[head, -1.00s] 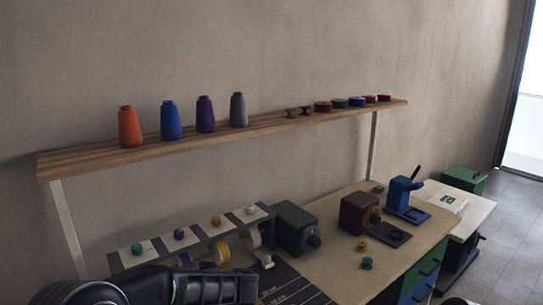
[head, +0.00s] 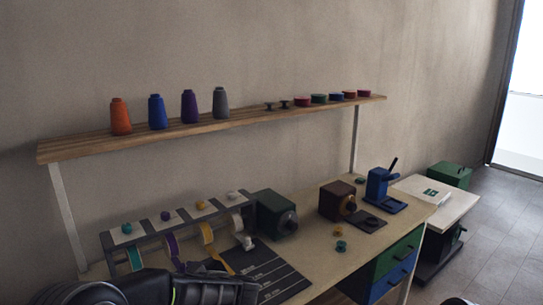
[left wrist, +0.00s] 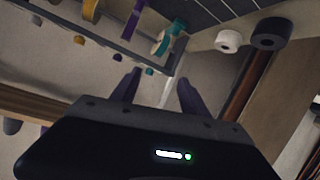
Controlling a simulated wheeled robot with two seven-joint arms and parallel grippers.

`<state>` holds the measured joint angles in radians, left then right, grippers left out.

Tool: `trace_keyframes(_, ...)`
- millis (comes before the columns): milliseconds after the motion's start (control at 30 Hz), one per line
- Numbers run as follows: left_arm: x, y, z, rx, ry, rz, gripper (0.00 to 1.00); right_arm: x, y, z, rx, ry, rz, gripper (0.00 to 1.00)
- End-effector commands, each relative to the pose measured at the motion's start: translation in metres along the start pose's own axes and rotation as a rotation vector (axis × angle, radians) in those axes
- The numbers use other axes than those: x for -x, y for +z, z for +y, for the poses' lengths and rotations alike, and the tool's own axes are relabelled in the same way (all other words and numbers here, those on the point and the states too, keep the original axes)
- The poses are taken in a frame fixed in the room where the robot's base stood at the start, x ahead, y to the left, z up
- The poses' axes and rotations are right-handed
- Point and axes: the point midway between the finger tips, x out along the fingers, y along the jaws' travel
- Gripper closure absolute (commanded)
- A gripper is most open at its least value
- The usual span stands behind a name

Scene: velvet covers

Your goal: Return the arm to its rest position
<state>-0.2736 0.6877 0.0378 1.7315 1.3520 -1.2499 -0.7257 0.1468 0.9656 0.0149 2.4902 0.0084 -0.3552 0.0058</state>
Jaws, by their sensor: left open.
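My left arm (head: 190,287) lies across the bottom left of the head view, in front of the ribbon rack and cutting mat. I cannot make out its fingertips there. In the left wrist view my left gripper (left wrist: 160,92) has its two dark fingers apart with nothing between them. Beyond the fingers, the ribbon rack shows with a teal ribbon roll (left wrist: 163,42) and other rolls. My right gripper is not in view.
A wooden shelf (head: 80,147) on the wall carries thread cones and spools. The table holds the ribbon rack (head: 150,236), a dark mat (head: 270,270), a green machine (head: 275,214), a brown machine (head: 336,200) and a blue press (head: 378,186). Floor (head: 500,230) is clear at right.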

Motion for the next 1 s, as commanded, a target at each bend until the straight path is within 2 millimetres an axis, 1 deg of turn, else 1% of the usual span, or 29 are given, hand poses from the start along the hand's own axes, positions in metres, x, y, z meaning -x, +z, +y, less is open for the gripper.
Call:
trace_keyframes(100, 0.005, 0.022, 0.021, 0.001, 0.129, -0.029, 0.47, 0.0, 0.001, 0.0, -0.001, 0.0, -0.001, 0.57)
trace_keyframes(167, 0.008, 0.038, 0.03, -0.009, 0.2, -0.056, 0.47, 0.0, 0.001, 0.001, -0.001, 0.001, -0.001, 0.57)
trace_keyframes(233, 0.012, 0.063, 0.037, -0.029, 0.282, -0.1, 0.47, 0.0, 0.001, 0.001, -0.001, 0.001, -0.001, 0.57)
trace_keyframes(267, 0.014, 0.075, 0.039, -0.041, 0.314, -0.123, 0.47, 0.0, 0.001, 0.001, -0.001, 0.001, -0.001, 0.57)
trace_keyframes(367, 0.022, 0.119, 0.038, -0.087, 0.414, -0.216, 0.47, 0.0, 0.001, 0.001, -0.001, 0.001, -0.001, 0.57)
trace_keyframes(400, 0.027, 0.14, 0.035, -0.112, 0.451, -0.263, 0.47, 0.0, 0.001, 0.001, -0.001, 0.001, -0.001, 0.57)
trace_keyframes(467, 0.036, 0.174, 0.025, -0.153, 0.502, -0.345, 0.47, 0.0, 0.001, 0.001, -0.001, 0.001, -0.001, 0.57)
trace_keyframes(500, 0.044, 0.2, 0.014, -0.187, 0.534, -0.409, 0.47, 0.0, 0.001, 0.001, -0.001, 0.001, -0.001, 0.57)
trace_keyframes(567, 0.058, 0.238, -0.007, -0.239, 0.572, -0.516, 0.47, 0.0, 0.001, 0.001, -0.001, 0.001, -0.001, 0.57)
trace_keyframes(600, 0.069, 0.263, -0.024, -0.276, 0.592, -0.589, 0.47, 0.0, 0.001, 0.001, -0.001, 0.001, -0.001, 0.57)
trace_keyframes(667, 0.086, 0.296, -0.053, -0.33, 0.612, -0.699, 0.47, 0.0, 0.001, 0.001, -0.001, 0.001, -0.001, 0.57)
trace_keyframes(700, 0.098, 0.317, -0.074, -0.365, 0.62, -0.773, 0.47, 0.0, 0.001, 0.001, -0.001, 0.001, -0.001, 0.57)
trace_keyframes(767, 0.119, 0.344, -0.108, -0.418, 0.626, -0.883, 0.47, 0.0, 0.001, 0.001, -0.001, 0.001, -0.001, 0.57)
trace_keyframes(800, 0.133, 0.36, -0.132, -0.454, 0.628, -0.955, 0.47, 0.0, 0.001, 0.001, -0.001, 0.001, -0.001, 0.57)
trace_keyframes(833, 0.144, 0.37, -0.15, -0.48, 0.627, -1.007, 0.47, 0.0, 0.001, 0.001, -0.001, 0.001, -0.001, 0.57)
trace_keyframes(867, 0.154, 0.379, -0.168, -0.503, 0.626, -1.056, 0.47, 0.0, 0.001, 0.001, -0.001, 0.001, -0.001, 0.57)
trace_keyframes(900, 0.168, 0.389, -0.19, -0.534, 0.625, -1.118, 0.47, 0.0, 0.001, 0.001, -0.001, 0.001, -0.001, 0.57)
trace_keyframes(1000, 0.198, 0.405, -0.239, -0.595, 0.621, -1.241, 0.47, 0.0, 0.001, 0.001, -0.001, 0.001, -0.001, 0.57)
